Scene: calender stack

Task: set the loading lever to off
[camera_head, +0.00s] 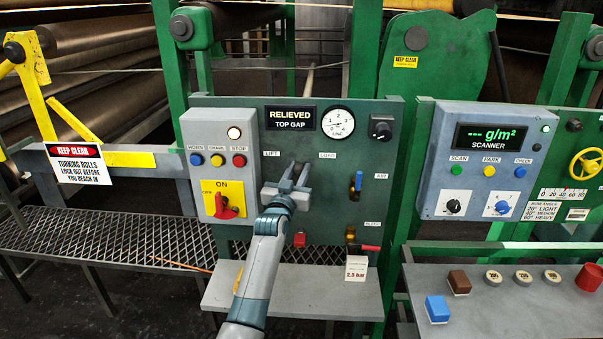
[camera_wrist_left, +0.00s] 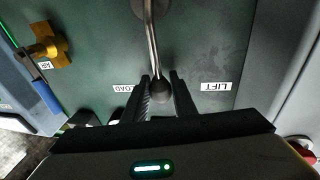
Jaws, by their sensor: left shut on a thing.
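The loading lever (camera_wrist_left: 152,40) is a metal rod running from a hub at the top edge of the left wrist view to a dark ball knob (camera_wrist_left: 160,91). My left gripper (camera_wrist_left: 160,98) is shut on this knob, one finger on each side. The rod stands between the LOAD label (camera_wrist_left: 127,88) and the LIFT label (camera_wrist_left: 217,86), which appear upside down. In the head view my left gripper (camera_head: 289,178) is at the green panel below these labels and hides most of the lever. A sign (camera_head: 290,118) above reads RELIEVED, TOP GAP. My right gripper is not in view.
A grey box (camera_head: 221,150) with buttons and a red switch stands left of the lever. A blue-handled AIR valve (camera_head: 356,183) and a brass valve (camera_head: 351,235) are to the right. A shelf (camera_head: 315,290) juts out below; the scanner panel (camera_head: 487,160) is further right.

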